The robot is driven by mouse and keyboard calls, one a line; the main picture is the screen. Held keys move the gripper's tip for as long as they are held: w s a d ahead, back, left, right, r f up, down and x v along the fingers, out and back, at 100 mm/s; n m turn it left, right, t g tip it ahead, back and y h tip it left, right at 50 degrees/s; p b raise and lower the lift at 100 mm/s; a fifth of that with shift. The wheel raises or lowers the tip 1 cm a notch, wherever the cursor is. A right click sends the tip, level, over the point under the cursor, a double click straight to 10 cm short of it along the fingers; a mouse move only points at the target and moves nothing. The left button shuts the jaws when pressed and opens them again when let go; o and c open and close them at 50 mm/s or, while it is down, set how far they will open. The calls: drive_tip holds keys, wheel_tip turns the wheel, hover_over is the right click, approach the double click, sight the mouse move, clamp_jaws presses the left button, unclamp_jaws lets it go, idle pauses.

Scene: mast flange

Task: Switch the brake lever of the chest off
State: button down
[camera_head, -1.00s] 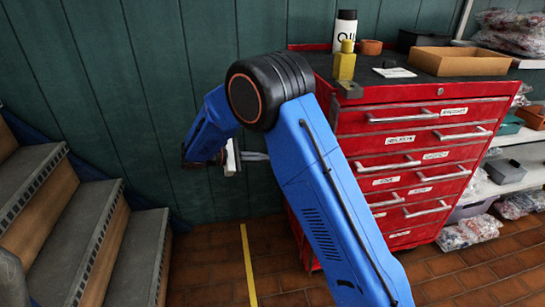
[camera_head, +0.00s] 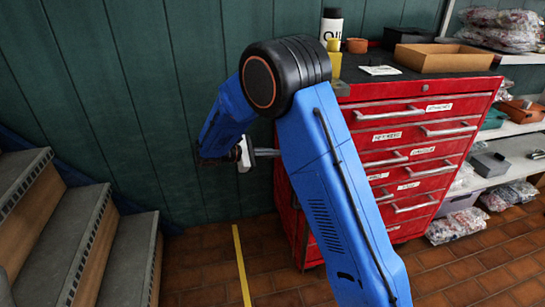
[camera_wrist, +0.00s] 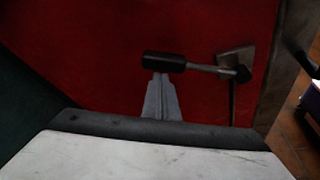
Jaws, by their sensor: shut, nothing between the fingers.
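The red chest (camera_head: 400,150) stands right of my blue arm in the head view. In the wrist view its red side panel (camera_wrist: 80,70) fills most of the picture. The brake lever (camera_wrist: 165,62) has a black grip at its left end and a metal rod running right to a pivot on a small plate. My gripper (camera_wrist: 160,80) is shut and empty, its grey fingertips just below the black grip. I cannot tell whether they touch it. In the head view my gripper (camera_head: 277,152) reaches toward the chest's left side, and my arm hides the lever.
Grey-topped stairs (camera_head: 70,240) stand at the left, and a green wall (camera_head: 110,90) is behind. A yellow line (camera_head: 241,262) crosses the brown tiled floor. A bottle (camera_head: 332,25) and an open box (camera_head: 440,58) sit on the chest's top. Shelves are at the right.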

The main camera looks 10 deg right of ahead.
drive_tip(key=shift+r, duration=0.15)
idle(0.3)
drive_tip(key=s+r+m+t+h, duration=0.1)
drive_tip(key=s+r+m+t, duration=0.2)
drive_tip(key=s+r+m, duration=0.4)
drive_tip(key=shift+s+r+h, duration=0.35)
drive_tip(key=shift+s+h, duration=0.05)
drive_tip(key=shift+s, duration=1.65)
drive_tip(key=w, duration=0.4)
drive_tip(key=v, duration=1)
drive_tip(key=shift+w+f, duration=0.2)
drive_tip(key=shift+f, duration=0.15)
